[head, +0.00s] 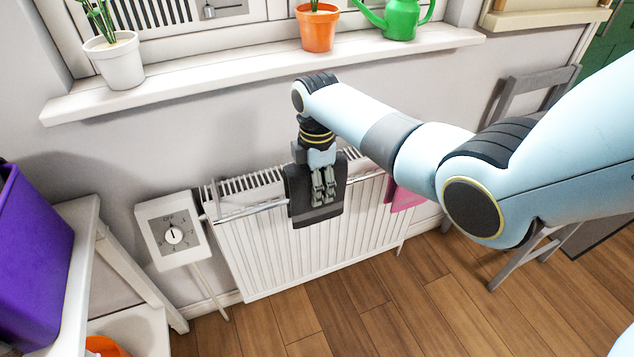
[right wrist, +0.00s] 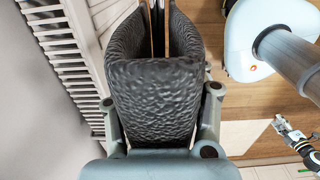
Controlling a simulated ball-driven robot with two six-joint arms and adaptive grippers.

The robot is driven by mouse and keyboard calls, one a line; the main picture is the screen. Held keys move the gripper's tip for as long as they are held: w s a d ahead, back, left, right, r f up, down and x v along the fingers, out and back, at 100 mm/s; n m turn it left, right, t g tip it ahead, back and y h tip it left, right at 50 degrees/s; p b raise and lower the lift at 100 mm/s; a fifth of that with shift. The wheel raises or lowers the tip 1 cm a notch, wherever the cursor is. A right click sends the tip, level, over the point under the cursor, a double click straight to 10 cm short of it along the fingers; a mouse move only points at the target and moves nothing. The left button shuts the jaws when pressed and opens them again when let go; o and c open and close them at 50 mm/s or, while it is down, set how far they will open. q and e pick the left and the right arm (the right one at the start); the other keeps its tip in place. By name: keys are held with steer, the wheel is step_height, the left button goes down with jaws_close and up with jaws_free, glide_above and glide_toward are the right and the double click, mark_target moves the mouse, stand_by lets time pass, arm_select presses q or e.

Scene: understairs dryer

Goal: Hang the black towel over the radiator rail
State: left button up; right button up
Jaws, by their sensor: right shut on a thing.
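The black towel (head: 300,212) is folded and hangs at the front of the white radiator (head: 265,250), across the line of its silver rail (head: 245,212). My right gripper (head: 323,190) is above and in front of it, pointing down, shut on the towel. In the right wrist view the folded towel (right wrist: 155,100) sits between the fingers, with two flaps hanging away from the camera. I cannot tell whether the rail lies between the flaps. My left gripper (right wrist: 285,130) shows small at the right wrist view's edge; its jaws are unclear.
A pink cloth (head: 405,198) hangs on the radiator to the right. A dial box (head: 172,232) stands at its left end. The windowsill (head: 250,68) above bears pots and a green watering can (head: 400,18). A purple bin (head: 30,260) is left, a grey chair (head: 530,95) right.

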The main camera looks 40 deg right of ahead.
step_height(320, 180, down, 7)
steer(key=b, duration=0.4)
steer(key=shift+r, duration=0.15)
steer(key=o, duration=1.2)
steer(key=shift+o, duration=0.2)
